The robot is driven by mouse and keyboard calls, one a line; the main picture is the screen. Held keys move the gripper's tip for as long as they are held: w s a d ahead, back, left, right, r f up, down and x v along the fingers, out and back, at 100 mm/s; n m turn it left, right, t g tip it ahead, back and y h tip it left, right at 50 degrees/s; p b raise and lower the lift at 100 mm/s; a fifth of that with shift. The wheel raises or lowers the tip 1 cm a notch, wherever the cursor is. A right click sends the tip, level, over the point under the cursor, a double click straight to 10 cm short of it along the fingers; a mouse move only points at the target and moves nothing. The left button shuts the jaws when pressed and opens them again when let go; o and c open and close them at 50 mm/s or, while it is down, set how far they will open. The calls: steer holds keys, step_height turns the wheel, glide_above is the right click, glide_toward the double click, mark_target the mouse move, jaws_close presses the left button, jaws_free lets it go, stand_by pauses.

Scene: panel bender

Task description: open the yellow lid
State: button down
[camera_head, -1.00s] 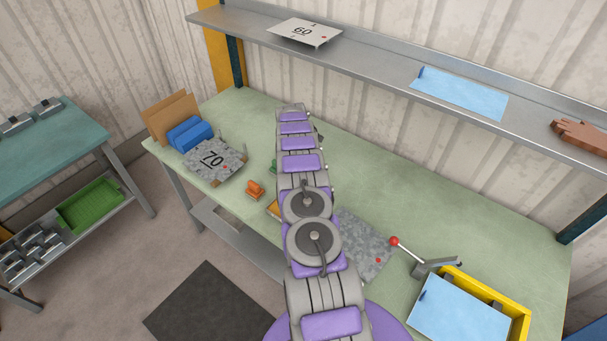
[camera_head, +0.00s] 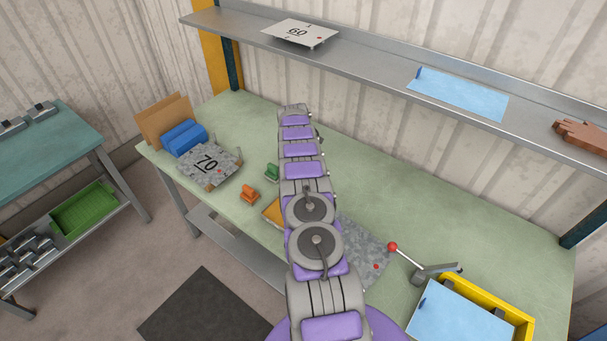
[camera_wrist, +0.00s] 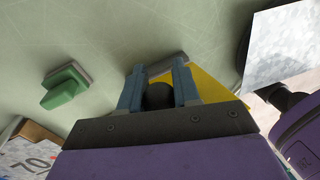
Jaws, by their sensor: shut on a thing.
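In the wrist view a yellow lid (camera_wrist: 208,84) lies beyond and right of my gripper (camera_wrist: 159,72), partly covered by it. The two blue-grey fingers stand apart with a dark round knob (camera_wrist: 158,95) between them, and my gripper is shut on it. A grey bar (camera_wrist: 168,68) shows at the fingertips. In the head view a yellow-orange part (camera_head: 271,211) shows beside my arm, probably the same lid; most of it and my gripper are hidden. How far the lid is tilted cannot be told.
A green clamp-like piece (camera_head: 271,172) and an orange one (camera_head: 249,194) stand left of my arm. A speckled plate marked 70 (camera_head: 209,164) lies farther left. A red-knobbed lever (camera_head: 393,247) and a yellow tray (camera_head: 520,325) are at right. A shelf (camera_head: 380,68) runs above the bench.

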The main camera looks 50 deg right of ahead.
steer(key=shift+a, duration=0.15)
steer(key=c, duration=0.8)
jaws_free()
steer(key=shift+w+a, duration=0.1)
steer(key=shift+r, duration=0.35)
steer(key=w+r, duration=0.1)
steer(key=r, duration=0.2)
steer(key=r+p, duration=0.1)
steer(key=r, duration=0.3)
steer(key=w+r+p, duration=0.1)
steer(key=r, duration=0.3)
steer(key=shift+w+d, duration=0.25)
steer(key=shift+w, duration=0.05)
steer(key=shift+a, duration=0.1)
